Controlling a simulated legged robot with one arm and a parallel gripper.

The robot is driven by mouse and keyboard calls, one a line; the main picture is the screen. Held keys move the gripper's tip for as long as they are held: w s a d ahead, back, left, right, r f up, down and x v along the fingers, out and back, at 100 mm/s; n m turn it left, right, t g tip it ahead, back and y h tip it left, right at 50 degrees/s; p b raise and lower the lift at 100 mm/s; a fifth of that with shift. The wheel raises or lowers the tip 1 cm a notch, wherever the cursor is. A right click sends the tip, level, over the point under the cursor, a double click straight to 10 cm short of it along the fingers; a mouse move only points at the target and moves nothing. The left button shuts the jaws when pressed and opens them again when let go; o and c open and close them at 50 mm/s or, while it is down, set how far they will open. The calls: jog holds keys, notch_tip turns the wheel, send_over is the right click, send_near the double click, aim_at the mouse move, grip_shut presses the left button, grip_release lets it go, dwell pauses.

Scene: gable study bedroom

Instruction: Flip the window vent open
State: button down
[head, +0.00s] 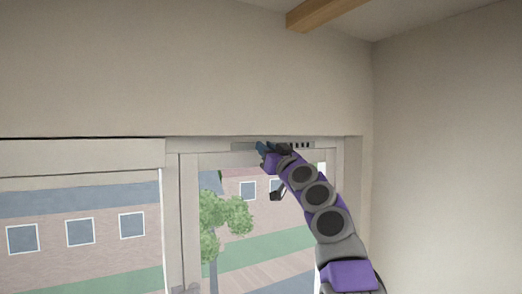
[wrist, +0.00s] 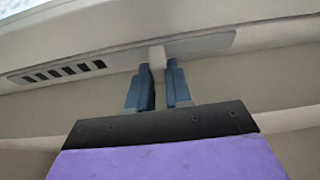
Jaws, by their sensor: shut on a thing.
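The window vent is a long, thin grey strip with a row of dark slots, set in the top of the window frame. It shows in the wrist view (wrist: 115,62) and in the head view (head: 242,145). A small pale tab (wrist: 157,56) stands out from its middle. My gripper (wrist: 158,72) has its two blue fingers on either side of this tab and is shut on it. In the head view, my gripper (head: 264,150) is up at the vent, and my arm hides part of the strip. Dark slots show right of my gripper.
The window frame (head: 181,220) has a wide pane on the left and a narrower one behind my arm. A bare wall (head: 450,150) stands close on the right. A wooden beam (head: 325,12) crosses the ceiling above.

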jog(key=shift+w+f, duration=0.1)
jog(key=c, duration=1.4)
grip_release()
jog(key=shift+w+d+f, duration=0.1)
jog(key=o, duration=0.4)
jog(key=shift+w, duration=0.4)
jog(key=shift+c, duration=0.2)
jog(key=b+v, duration=1.7)
jog(key=b, duration=0.1)
jog(key=shift+s+b, duration=0.25)
jog(key=shift+b, duration=0.1)
jog(key=shift+d, duration=0.1)
